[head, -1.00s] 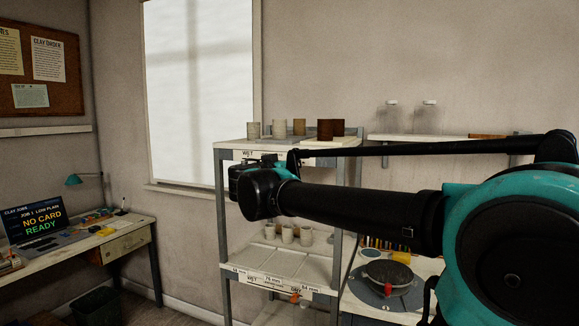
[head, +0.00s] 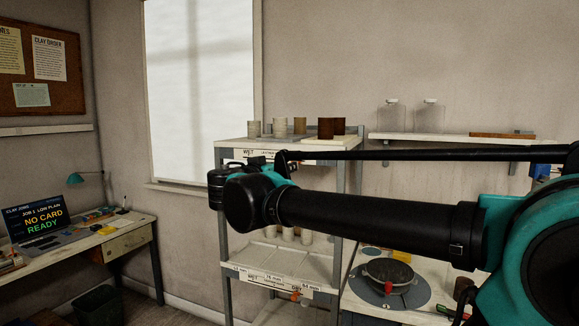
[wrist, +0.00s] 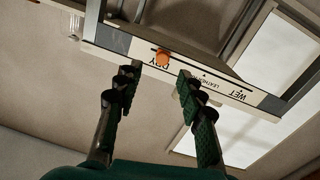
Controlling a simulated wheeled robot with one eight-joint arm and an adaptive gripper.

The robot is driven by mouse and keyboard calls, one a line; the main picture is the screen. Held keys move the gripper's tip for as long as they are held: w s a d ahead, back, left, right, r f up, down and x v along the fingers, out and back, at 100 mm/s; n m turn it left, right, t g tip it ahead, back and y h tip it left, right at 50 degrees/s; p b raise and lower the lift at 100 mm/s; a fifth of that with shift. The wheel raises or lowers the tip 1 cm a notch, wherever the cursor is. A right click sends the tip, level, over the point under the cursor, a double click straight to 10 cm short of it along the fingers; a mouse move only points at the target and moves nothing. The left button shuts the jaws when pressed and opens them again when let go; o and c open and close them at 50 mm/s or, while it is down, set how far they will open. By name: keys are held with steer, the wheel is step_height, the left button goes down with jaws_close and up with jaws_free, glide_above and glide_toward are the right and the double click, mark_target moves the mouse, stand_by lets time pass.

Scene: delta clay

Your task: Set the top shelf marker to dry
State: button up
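The top shelf's label strip (wrist: 215,88) runs across the wrist view, which shows it upside down, with WET toward the right and DRY toward the left. The orange marker (wrist: 163,57) sits on this strip at the DRY lettering, partly covering it. My gripper (wrist: 156,76) is open, with its two dark fingers apart and nothing between them. The marker appears beyond the fingertips, in the gap between them; contact is not visible. In the head view the WET end of the top strip (head: 247,153) shows, but my arm hides the rest and the gripper's fingers.
Several clay cylinders (head: 298,127) stand on the top shelf. A lower shelf strip (head: 270,280) has its own orange marker (head: 294,297). A wall shelf (head: 440,136) with two jars is at the right. A turntable (head: 388,280) stands on the right-hand table.

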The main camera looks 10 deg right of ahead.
steer(key=shift+v, duration=2.65)
steer(key=s+d+f+n+g+y, duration=0.15)
steer(key=d+f+g, duration=0.25)
steer(key=f, duration=1)
steer(key=s+d+f+n+g+y, duration=0.1)
steer(key=s+d+f+g+y, duration=0.3)
steer(key=f, duration=1)
steer(key=s+a+f+n+g+y, duration=0.1)
steer(key=s+f+y, duration=0.2)
steer(key=f, duration=0.7)
steer(key=s+a+f+n+y, duration=0.2)
steer(key=s+f, duration=0.4)
steer(key=f, duration=0.4)
steer(key=shift+a+g+y, duration=0.2)
steer(key=shift+g+y, duration=0.2)
steer(key=shift+y, duration=0.05)
steer(key=shift+s+r+n, duration=0.1)
steer(key=shift+n, duration=0.15)
